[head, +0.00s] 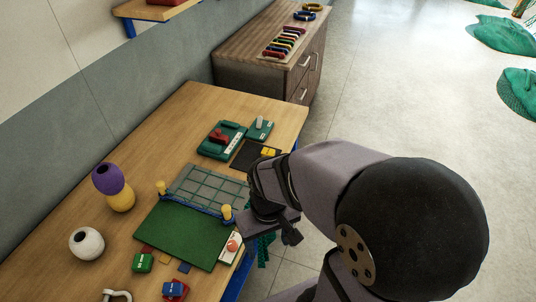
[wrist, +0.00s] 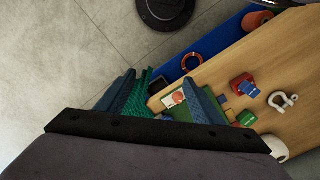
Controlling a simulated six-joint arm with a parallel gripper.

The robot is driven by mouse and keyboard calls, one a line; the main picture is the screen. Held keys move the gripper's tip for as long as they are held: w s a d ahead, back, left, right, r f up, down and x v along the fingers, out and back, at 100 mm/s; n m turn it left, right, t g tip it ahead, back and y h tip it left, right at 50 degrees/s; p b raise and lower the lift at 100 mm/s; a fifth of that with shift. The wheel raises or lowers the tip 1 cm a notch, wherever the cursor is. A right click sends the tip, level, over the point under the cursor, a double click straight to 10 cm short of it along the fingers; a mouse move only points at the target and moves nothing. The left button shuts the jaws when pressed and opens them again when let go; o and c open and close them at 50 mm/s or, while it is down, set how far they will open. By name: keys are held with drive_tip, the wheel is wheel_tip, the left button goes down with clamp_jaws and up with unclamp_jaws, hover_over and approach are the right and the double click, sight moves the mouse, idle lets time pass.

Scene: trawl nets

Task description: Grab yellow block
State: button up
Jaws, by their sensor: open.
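A small yellow block (head: 268,152) sits on a dark square pad (head: 246,157) near the right edge of the wooden table (head: 150,120), just beyond my arm in the head view. I do not see it in the wrist view. My gripper (wrist: 160,78) is open, its two dark fingers spread apart with nothing held. It is over the table's right edge, nearer the camera than the block and apart from it. My own arm hides most of the gripper in the head view.
A green mat (head: 180,235) and grid panel (head: 208,188) with yellow posts lie beside the arm. Green net (wrist: 138,95) hangs at the table edge.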

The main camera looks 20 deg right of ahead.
drive_tip(key=w+d+f+n+h+b, duration=0.3)
drive_tip(key=w+d+f+n+b, duration=0.2)
drive_tip(key=d, duration=0.1)
drive_tip(key=n+t+h+b, duration=0.6)
drive_tip(key=n+t+b, duration=0.55)
drive_tip(key=n, duration=1.05)
approach(267, 152)
drive_tip(key=shift+w+d+f+g+b, duration=0.1)
drive_tip(key=shift+w+d+g+b, duration=0.8)
drive_tip(key=shift+w, duration=0.25)
drive_tip(key=shift+w+a, duration=0.1)
drive_tip(key=shift+w, duration=0.2)
drive_tip(key=shift+p+x, duration=0.7)
drive_tip(key=shift+x, duration=0.8)
drive_tip(key=shift+p+x, duration=0.7)
drive_tip(key=shift+x, duration=1.45)
drive_tip(key=c, duration=1.2)
